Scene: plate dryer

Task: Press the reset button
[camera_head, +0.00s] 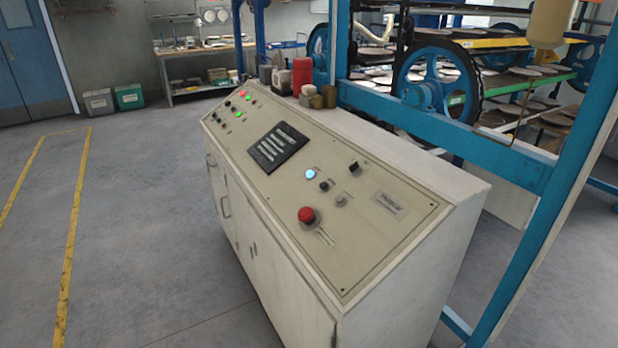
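A beige control console (410,238) with a sloped top panel stands in the middle of the head view. On its near half are a large red mushroom button (306,215), a lit blue-white round button (310,174), a small dark button or knob (324,186), a grey knob (341,200) and a black switch (354,167). Several small red and green lights or buttons (240,114) sit at the far end. No label that I can read marks the reset button. Neither of my grippers is in view.
A black panel (278,147) is set in the console's middle. A red container (302,75) and several cans stand on its far ledge. A blue-framed dryer (450,130) with wheels and plate racks is behind. Grey floor (150,230) is free at left.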

